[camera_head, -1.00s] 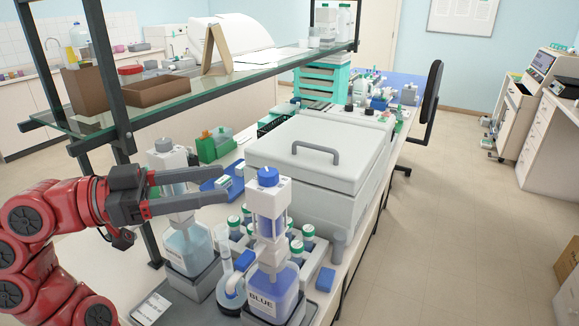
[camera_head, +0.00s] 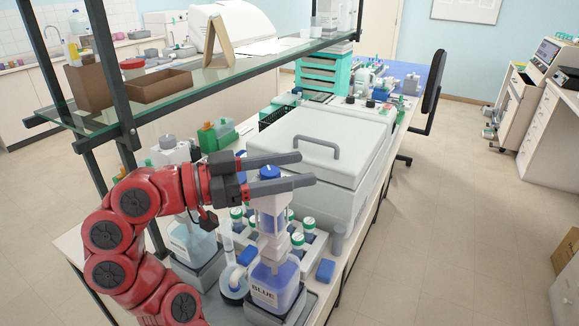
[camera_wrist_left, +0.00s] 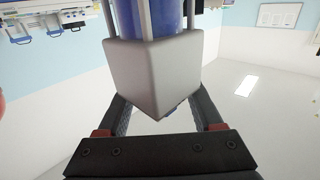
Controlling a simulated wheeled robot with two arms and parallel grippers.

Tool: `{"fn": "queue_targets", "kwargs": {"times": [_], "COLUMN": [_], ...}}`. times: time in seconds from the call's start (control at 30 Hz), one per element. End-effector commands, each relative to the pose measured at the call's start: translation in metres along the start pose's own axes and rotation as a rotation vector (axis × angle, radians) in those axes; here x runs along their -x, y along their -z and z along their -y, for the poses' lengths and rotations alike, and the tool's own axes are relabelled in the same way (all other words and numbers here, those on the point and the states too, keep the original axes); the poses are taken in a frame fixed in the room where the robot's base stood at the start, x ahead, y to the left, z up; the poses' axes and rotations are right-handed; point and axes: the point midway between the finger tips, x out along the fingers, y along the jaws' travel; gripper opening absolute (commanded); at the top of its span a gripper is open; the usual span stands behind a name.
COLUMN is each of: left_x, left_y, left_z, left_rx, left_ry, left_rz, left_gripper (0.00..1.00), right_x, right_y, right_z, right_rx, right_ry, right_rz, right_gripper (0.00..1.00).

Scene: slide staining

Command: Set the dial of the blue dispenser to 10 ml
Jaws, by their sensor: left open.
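The blue dispenser (camera_head: 271,285) stands on the bench, a bottle of blue liquid labelled BLUE with a white head and a blue dial (camera_head: 268,172) on top. My left gripper (camera_head: 306,168) is open at the height of the dispenser's head, with one finger on the far side and one on the near side of the dial. In the left wrist view the white head block (camera_wrist_left: 152,75) fills the middle, and the gripper fingers (camera_wrist_left: 160,117) lie on either side of it. The dial is mostly hidden there. I cannot tell whether the fingers touch it. My right gripper is not in view.
A second dispenser with pale liquid (camera_head: 192,243) stands just left of the blue one. Several green-capped bottles (camera_head: 297,241) stand close behind and right. A large white lidded box (camera_head: 330,150) is behind. A glass shelf (camera_head: 200,82) hangs above left.

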Motion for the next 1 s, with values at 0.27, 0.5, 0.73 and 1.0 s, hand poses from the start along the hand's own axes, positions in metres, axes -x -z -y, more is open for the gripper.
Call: {"fn": "queue_targets", "kwargs": {"times": [0.27,0.5,0.73,1.0], "left_x": [0.0,0.0,0.0,0.0], "left_y": [0.0,0.0,-0.001,-0.005], "left_z": [0.0,0.0,0.0,0.003], "left_rx": [0.0,0.0,-0.003,-0.007], "left_ry": [0.0,0.0,0.022,0.156], "left_rz": [0.0,0.0,-0.001,-0.003], "left_gripper": [0.23,0.0,0.0,0.0], "right_x": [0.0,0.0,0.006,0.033], "right_y": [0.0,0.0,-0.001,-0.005], "right_z": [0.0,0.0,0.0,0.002], "right_rx": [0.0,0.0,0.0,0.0], "right_ry": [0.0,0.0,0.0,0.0], "right_rz": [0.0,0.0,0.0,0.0], "right_gripper": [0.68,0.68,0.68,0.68]}}
